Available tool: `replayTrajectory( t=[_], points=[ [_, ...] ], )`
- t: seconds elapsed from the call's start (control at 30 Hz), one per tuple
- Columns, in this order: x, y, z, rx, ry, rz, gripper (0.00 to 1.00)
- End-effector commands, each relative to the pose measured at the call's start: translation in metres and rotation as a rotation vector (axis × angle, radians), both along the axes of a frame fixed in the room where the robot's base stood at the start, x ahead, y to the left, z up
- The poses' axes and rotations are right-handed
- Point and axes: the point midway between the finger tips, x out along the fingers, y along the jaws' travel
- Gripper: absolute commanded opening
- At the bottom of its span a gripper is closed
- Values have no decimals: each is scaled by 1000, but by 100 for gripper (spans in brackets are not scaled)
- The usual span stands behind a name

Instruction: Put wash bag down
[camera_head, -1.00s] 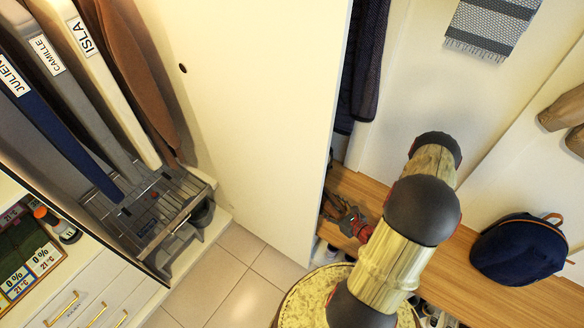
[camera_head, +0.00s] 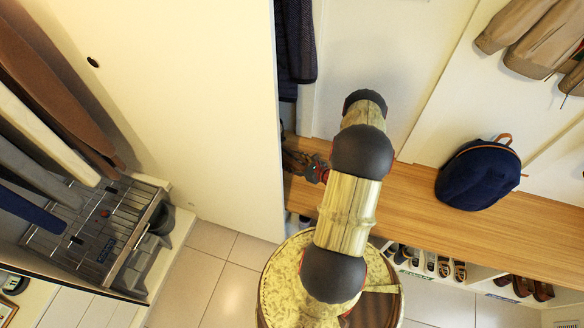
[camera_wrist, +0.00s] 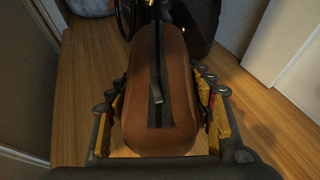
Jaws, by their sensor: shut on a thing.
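The wash bag (camera_wrist: 159,105) is brown with a dark zip strip along its top. It lies lengthwise between the fingers of my gripper (camera_wrist: 160,112) in the wrist view. The fingers press on both its sides. Under and around it is the wooden bench top (camera_wrist: 265,118); I cannot tell whether the bag touches it. In the head view my gripper (camera_head: 312,170) is mostly hidden beside my arm, over the left end of the bench (camera_head: 415,203), and the bag cannot be made out clearly.
A navy backpack (camera_head: 478,175) stands on the bench to the right. Shoes (camera_head: 430,262) fill cubbies below. A white panel (camera_head: 185,110) borders the bench's left end. Dark coats (camera_head: 298,45) hang behind. The bench between my arm and the backpack is clear.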

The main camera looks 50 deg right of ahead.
Motion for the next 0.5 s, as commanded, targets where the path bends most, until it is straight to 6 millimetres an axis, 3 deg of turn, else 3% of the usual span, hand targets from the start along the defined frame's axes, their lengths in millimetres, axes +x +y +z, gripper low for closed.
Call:
replayTrajectory(
  t=[0.17, 0.4, 0.5],
  points=[
    [4, -6, -8, -1, -1, 0, 23],
    [7, -10, -41, 0, 0, 0, 23],
    [7, -11, -46, -1, -1, 0, 23]
  ],
)
